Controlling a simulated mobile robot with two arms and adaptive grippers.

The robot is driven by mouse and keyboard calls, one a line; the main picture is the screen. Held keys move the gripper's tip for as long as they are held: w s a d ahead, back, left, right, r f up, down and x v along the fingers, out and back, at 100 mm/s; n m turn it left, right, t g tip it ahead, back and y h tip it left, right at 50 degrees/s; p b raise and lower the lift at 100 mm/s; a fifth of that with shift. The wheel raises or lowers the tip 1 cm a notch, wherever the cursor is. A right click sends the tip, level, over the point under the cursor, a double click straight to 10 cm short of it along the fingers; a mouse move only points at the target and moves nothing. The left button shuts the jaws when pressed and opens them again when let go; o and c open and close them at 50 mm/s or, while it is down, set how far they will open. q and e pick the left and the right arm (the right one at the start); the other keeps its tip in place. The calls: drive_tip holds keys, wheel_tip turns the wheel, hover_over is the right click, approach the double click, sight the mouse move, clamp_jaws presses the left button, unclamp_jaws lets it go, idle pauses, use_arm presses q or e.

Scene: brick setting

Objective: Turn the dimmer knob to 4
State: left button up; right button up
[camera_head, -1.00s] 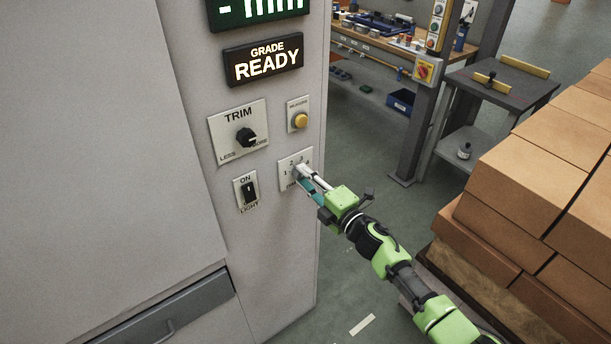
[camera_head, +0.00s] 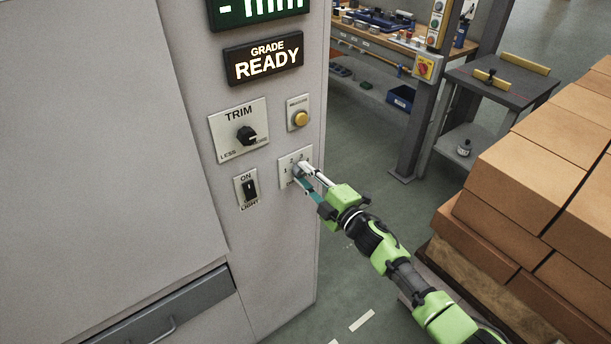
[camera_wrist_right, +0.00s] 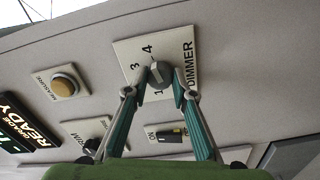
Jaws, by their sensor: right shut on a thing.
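The dimmer plate (camera_head: 286,184) is on the grey cabinet's front, low and to the right among the controls. In the right wrist view the white dimmer plate (camera_wrist_right: 183,31) shows the word DIMMER and the numbers 1, 3 and 4. The round grey dimmer knob (camera_wrist_right: 159,72) sits on it. My right gripper (camera_head: 301,173) is shut on the knob; in the right wrist view its two teal fingers (camera_wrist_right: 160,84) are on either side of it. Where the knob's pointer stands is unclear. My left gripper is not in view.
The trim knob (camera_head: 247,135), yellow measure button (camera_head: 300,118) and light switch (camera_head: 249,191) are close by on the cabinet. A lit sign reads GRADE READY (camera_head: 263,60). Stacked brown blocks (camera_head: 520,190) stand at the right. Open floor lies between them and the cabinet.

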drive_tip(key=o, duration=1.1)
drive_tip(key=v, duration=1.2)
drive_tip(key=shift+f, duration=0.1)
